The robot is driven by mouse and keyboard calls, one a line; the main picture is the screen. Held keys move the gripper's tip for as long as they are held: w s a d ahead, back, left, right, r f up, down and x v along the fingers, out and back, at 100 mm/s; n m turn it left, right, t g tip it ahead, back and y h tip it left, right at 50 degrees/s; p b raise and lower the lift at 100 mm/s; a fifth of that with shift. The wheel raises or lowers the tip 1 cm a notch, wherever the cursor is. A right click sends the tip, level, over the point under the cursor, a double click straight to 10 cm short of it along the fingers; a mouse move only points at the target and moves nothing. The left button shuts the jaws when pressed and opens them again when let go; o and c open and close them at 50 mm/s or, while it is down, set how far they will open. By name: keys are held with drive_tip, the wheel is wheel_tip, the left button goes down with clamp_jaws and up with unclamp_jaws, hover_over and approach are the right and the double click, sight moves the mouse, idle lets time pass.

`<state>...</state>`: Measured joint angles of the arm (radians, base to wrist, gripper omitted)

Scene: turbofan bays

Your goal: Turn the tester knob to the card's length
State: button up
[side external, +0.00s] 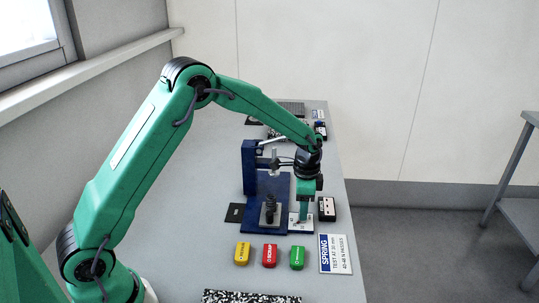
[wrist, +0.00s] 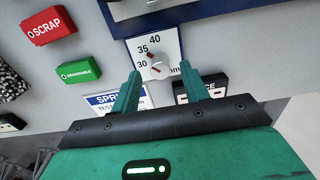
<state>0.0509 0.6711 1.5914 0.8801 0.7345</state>
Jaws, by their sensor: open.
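The tester (side external: 250,168) is a dark blue stand with an upright column and base. Its white dial plate (side external: 293,229) lies at the base's front right; in the wrist view the dial (wrist: 172,44) reads 30, 35, 40 and mm. The small knob (wrist: 157,67) carries a red mark that lies close to 35. My gripper (wrist: 160,70) is open, pointing down over the dial, one finger on each side of the knob; contact is unclear. In the side view my gripper (side external: 304,215) hides the knob. The SPRING card (side external: 335,254) lies front right; its length is too small to read surely.
Yellow (side external: 242,252), red SCRAP (side external: 270,255) and green (side external: 297,257) blocks lie in front of the tester. A black box (side external: 326,209) sits close right of the dial. A dark coil-like part (side external: 269,208) stands on the tester base. The bench's left side is clear.

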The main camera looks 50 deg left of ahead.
drive_tip(key=shift+f, duration=1.4)
clamp_jaws()
drive_tip(key=c, duration=1)
unclamp_jaws()
drive_tip(key=c, duration=1)
unclamp_jaws()
drive_tip(key=shift+n, duration=0.5)
drive_tip(key=c, duration=1)
unclamp_jaws()
drive_tip(key=n, duration=0.3)
drive_tip(key=c, duration=1)
unclamp_jaws()
drive_tip(key=shift+n, duration=2.5)
drive_tip(key=c, duration=1)
unclamp_jaws()
drive_tip(key=c, duration=1)
unclamp_jaws()
